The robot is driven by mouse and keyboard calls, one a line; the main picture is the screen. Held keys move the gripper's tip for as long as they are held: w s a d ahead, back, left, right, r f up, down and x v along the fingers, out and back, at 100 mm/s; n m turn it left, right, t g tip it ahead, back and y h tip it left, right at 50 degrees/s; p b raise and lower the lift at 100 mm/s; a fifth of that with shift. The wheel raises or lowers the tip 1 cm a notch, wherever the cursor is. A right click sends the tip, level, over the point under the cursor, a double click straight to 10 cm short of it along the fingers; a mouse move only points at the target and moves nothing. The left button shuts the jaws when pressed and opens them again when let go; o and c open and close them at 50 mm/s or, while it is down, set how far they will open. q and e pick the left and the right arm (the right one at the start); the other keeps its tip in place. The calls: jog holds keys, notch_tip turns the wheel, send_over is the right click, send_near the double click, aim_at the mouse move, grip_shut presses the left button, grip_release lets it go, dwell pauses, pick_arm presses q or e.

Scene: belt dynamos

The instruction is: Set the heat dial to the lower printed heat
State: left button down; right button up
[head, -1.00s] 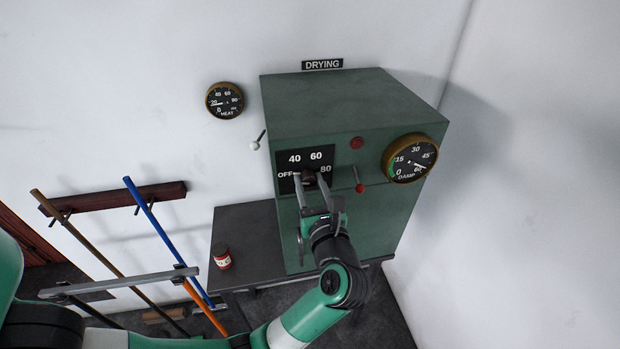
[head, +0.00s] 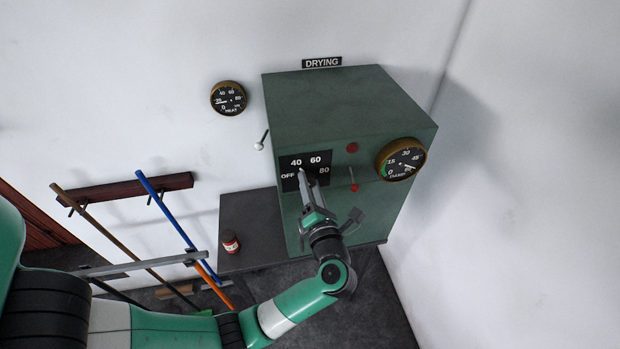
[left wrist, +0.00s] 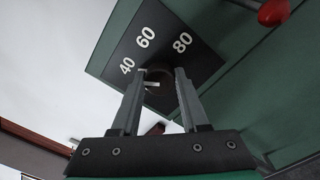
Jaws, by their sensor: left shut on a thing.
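The heat dial (left wrist: 163,90) is a dark round knob with a white pointer, on a black plate (head: 319,183) printed OFF, 40, 60 and 80. The lower printed heat, 40 (head: 296,162), shows at the plate's upper left; it also shows in the left wrist view. My left gripper (left wrist: 159,74) is shut on the dial, one finger on each side. In the head view my gripper (head: 306,178) hides most of the dial. In the left wrist view the pointer points left, close below 40. OFF is hidden there. My right gripper is not in view.
The green DRYING cabinet (head: 350,115) carries a red button (head: 352,148), a red-knobbed lever (head: 354,187) and the DAMP gauge (head: 401,159). A HEAT gauge (head: 229,98) and a white-knobbed lever (head: 259,146) are on the wall. A small jar (head: 231,243) stands on the dark bench (head: 246,212).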

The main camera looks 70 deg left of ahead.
pick_arm(q)
jog(key=shift+m, duration=0.4)
jog(key=shift+c, duration=2.1)
grip_release()
jog(key=s+d+b, duration=0.2)
jog(key=d, duration=0.9)
jog(key=shift+d, duration=0.25)
jog(key=shift+a, duration=0.1)
